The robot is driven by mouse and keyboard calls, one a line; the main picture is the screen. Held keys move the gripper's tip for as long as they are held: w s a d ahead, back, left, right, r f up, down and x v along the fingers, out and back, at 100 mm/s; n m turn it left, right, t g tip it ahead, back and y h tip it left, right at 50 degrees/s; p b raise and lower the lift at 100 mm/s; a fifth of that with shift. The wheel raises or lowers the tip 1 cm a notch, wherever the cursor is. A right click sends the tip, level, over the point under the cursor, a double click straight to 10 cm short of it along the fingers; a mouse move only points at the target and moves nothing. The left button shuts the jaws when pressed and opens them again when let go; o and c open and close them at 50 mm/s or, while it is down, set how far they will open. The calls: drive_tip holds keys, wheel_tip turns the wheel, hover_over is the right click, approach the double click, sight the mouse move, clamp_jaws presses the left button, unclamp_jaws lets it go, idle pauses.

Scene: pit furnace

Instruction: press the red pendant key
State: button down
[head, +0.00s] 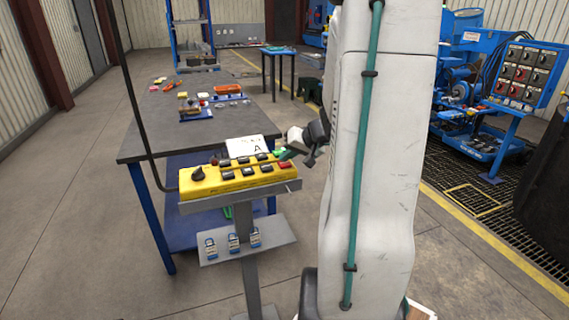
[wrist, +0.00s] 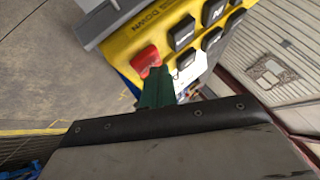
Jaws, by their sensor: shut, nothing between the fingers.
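The yellow pendant box (head: 228,184) lies on a grey stand, with several black keys and a black knob on its top face. The red pendant key (head: 285,165) is at its right end. In the wrist view the red key (wrist: 146,60) sits at the corner of the yellow face, beside black keys and near the word DOWN. My gripper (head: 286,155) is shut and empty, its green fingertips close to the red key. In the wrist view the fingertips (wrist: 158,74) overlap the key's lower right edge. I cannot tell whether they touch it.
Several small blue-and-white padlock-like items (head: 234,243) sit on a lower shelf of the stand. A grey worktable (head: 150,135) with parts is behind. A blue control panel (head: 522,74) stands at right. Floor at left is clear.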

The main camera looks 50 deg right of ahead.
sight(288, 164)
drive_tip(key=shift+f, duration=0.3)
drive_tip(key=shift+r, duration=0.1)
idle(0.4)
drive_tip(key=shift+r, duration=0.8)
drive_tip(key=shift+r, duration=2.5)
